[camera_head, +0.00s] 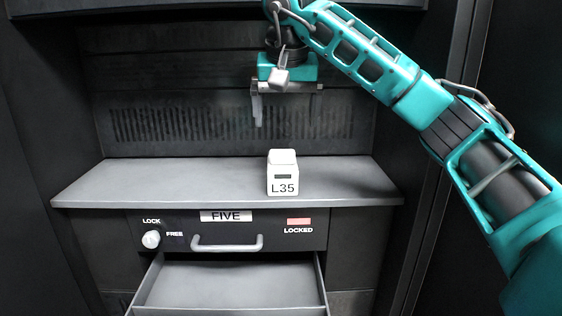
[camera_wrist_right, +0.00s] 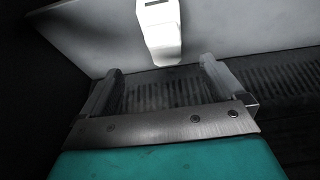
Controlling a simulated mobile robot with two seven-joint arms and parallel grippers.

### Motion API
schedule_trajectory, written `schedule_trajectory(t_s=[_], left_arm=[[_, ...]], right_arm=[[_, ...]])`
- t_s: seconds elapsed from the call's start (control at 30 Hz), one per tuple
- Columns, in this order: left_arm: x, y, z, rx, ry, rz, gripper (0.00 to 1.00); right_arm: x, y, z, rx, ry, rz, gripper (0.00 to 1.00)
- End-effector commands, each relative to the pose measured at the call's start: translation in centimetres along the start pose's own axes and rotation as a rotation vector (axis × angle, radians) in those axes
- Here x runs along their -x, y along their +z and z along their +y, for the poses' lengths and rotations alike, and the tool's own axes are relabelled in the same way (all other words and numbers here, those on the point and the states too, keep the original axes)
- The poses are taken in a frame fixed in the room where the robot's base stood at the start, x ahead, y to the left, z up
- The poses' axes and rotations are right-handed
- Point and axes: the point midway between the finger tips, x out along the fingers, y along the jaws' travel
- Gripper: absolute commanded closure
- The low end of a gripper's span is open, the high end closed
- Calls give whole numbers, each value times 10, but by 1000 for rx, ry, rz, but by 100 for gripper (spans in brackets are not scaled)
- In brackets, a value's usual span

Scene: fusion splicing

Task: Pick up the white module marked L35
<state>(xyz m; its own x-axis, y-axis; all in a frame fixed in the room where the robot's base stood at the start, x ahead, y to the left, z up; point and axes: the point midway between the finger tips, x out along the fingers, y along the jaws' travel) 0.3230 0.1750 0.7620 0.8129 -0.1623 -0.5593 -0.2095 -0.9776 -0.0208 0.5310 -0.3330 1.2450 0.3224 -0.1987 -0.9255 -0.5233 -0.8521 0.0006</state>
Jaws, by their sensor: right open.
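The white module marked L35 (camera_head: 283,172) stands upright on the grey shelf (camera_head: 150,180), a little right of its middle, with its label facing the head camera. It also shows in the right wrist view (camera_wrist_right: 160,28), at the top and beyond the fingertips. My right gripper (camera_head: 286,112) is open and empty, its fingers apart, above the shelf and over the module in the head view. In the right wrist view my right gripper (camera_wrist_right: 160,66) has one finger on each side and nothing between them. My left gripper is not in view.
A slotted dark back panel (camera_head: 200,125) rises behind the shelf. Below it are a front marked FIVE with a handle (camera_head: 227,246), a LOCK/FREE knob (camera_head: 151,239) and a red LOCKED marker (camera_head: 299,221). An open, empty drawer (camera_head: 230,285) sticks out underneath. The shelf is otherwise clear.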

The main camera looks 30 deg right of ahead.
Motion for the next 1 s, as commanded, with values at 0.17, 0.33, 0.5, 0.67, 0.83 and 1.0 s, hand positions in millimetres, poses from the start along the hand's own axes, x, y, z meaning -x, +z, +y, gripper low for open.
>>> schedule_trajectory(t_s=[0.17,0.33,0.5,0.67,0.83,1.0], left_arm=[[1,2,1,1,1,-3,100],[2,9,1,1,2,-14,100],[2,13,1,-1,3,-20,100],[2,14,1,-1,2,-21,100],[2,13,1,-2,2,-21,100],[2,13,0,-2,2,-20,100]], right_arm=[[-4,0,0,1,0,-1,4],[-32,2,0,1,3,-4,4],[-62,1,0,1,2,-4,4],[-76,1,-1,0,1,-1,4],[-92,2,-3,1,2,-3,4],[-118,4,-6,0,1,-3,4]])
